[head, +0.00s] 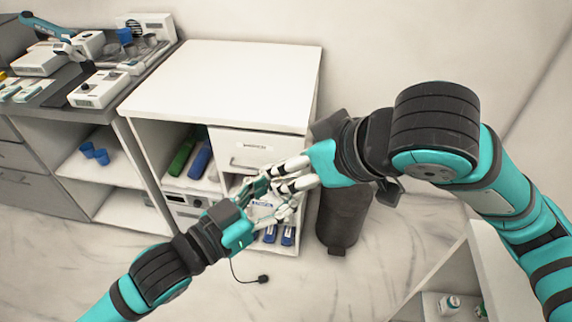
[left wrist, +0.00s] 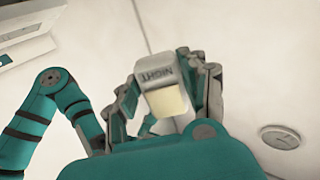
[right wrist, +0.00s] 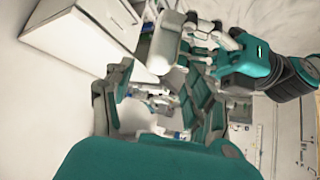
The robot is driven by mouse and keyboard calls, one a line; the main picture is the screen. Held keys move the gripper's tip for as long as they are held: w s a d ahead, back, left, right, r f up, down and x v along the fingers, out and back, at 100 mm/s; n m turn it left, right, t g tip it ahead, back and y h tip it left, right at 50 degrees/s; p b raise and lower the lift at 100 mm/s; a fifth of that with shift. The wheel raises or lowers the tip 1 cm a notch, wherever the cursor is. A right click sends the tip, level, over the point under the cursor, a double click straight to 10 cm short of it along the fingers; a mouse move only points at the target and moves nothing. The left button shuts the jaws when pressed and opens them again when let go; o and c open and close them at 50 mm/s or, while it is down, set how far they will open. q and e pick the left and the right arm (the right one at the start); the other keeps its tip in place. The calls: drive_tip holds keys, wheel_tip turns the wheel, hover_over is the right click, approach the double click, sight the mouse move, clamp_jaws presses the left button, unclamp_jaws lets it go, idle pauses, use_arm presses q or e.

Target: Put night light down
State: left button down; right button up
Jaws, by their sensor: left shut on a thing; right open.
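The night light (left wrist: 168,100), a pale grey block with "NIGHT" lettering and a cream panel, is held in my left gripper (left wrist: 165,95). In the head view, fingers largely hide it. My left gripper (head: 265,205) is shut on it in front of the white cabinet. My right gripper (head: 285,185) is open, its fingers close to and overlapping the left fingers; I cannot tell whether they touch. In the right wrist view, a pale block (right wrist: 165,45), probably the night light, is beside the left fingers, beyond my open right gripper (right wrist: 155,100).
The white cabinet top (head: 230,80) is bare. Its shelves hold green and blue items (head: 200,158). A dark bin (head: 342,215) stands at its right. Devices crowd the grey counter (head: 55,98) at left. A black cord end (head: 263,278) shows over the floor. A white shelf unit (head: 455,270) is lower right.

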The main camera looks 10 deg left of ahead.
drive_tip(key=shift+x, duration=2.05)
clamp_jaws()
use_arm(q)
drive_tip(key=c, duration=0.6)
unclamp_jaws()
